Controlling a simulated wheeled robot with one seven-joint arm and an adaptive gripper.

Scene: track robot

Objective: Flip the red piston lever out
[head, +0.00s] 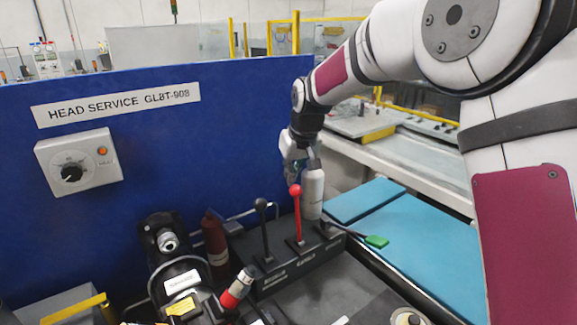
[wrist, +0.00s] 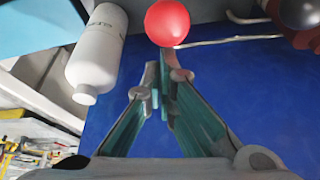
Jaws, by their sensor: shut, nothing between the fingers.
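The red piston lever stands roughly upright on a black lever box (head: 285,272). Its round red knob (head: 295,190) is at the top of a red shaft (head: 299,222). My gripper (head: 298,178) is shut and empty, pointing down behind the knob in the head view, which hides part of the fingertips. In the wrist view the red knob (wrist: 167,22) is at the top centre, just beyond my closed fingertips (wrist: 165,70). I cannot tell whether they touch. The red shaft is hidden in the wrist view.
A black-knobbed lever (head: 262,222) stands upright to the left. A green-handled lever (head: 376,241) lies tilted right. A white bottle (head: 313,194) stands close behind the red lever and shows in the wrist view (wrist: 97,50). A blue panel (head: 220,130) rises behind.

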